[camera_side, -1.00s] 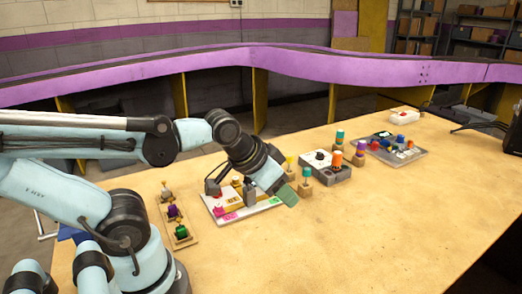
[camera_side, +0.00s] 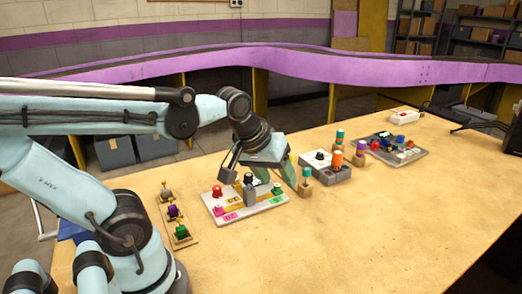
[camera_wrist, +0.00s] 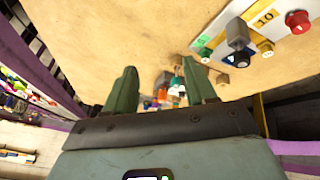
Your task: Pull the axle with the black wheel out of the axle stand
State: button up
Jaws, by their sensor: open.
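A low wooden stand (camera_side: 190,239) lies at the left of the table, near my arm's base. It carries three small axle pieces in a row: green in front, purple (camera_side: 173,211) in the middle and a dark one at the back. The stand is not clearly seen in the wrist view. My gripper (camera_side: 290,178) is above the table, right of the stand and apart from it. Its green fingers stand apart with nothing between them in the wrist view (camera_wrist: 160,66).
A pale board (camera_side: 215,211) with a red knob and a dark grey post lies below my gripper. The front table is clear.

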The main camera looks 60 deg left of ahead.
jog(key=a+r+n+g, duration=0.25)
jog(key=a+n, duration=0.35)
jog(key=n, duration=0.5)
jog(key=n+g, duration=0.3)
jog(key=n, duration=1.2)
send_over(249, 175)
jog(key=shift+h, duration=0.3)
notch_tip(249, 175, down, 12)
jog(key=shift+w+r, duration=0.1)
jog(key=shift+r, duration=0.15)
